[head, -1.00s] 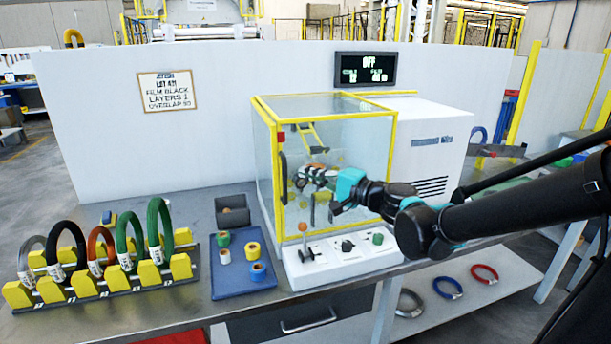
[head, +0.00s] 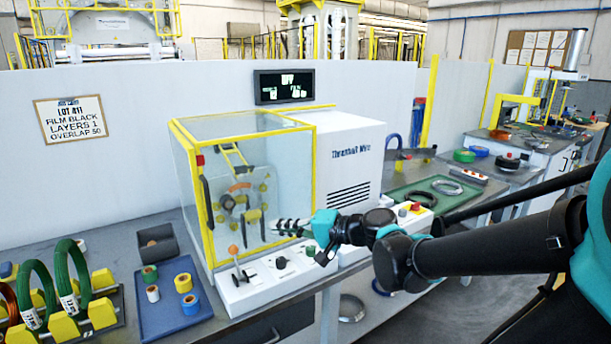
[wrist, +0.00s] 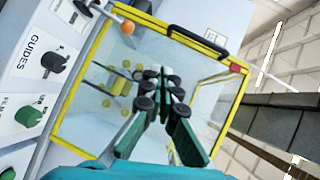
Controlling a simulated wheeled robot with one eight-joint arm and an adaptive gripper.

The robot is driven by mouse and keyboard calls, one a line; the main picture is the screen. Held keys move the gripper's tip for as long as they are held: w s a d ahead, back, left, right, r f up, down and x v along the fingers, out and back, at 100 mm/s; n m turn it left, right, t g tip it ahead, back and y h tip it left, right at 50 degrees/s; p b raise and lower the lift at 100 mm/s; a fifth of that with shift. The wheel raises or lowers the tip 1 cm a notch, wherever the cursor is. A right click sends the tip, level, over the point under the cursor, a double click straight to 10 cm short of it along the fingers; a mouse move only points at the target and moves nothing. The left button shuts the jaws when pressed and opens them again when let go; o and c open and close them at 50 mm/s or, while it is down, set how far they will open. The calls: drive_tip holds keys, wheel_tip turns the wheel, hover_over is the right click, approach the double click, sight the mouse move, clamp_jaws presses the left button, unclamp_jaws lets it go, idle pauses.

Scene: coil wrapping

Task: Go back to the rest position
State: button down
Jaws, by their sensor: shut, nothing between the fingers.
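My gripper (head: 289,226) is in front of the wrapping machine, near the right side of its guarded box (head: 250,165). In the wrist view my gripper (wrist: 161,85) has its fingers together with nothing between them. The yellow-framed clear guard (wrist: 83,148) fills much of the wrist view behind the fingers. Inside the box a ring with yellow rollers (head: 240,200) shows through the clear panel. My arm reaches in from the right of the head view.
The control panel has an orange-knobbed lever (head: 233,250) and knobs. A blue mat (head: 165,325) with tape rolls and a rack (head: 100,313) of coils stand at left. A green mat (head: 400,200) with coils lies at right. A display (head: 283,86) hangs behind.

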drive_tip(key=s+d+f+n+h, duration=0.2)
drive_tip(key=d+f+h, duration=0.6)
drive_tip(key=d+f, duration=0.65)
drive_tip(key=s+d+f+h, duration=0.2)
drive_tip(key=d+f+h, duration=0.1)
drive_tip(key=d, duration=0.4)
drive_tip(key=s+d+f+g+h, duration=0.1)
drive_tip(key=s+d+f+h, duration=0.1)
drive_tip(key=d, duration=0.5)
wheel_tip(320, 180, down, 2)
drive_tip(key=shift+s+d+f+g+h, duration=0.1)
drive_tip(key=shift+s+d+g+h, duration=0.25)
drive_tip(key=shift+h, duration=0.25)
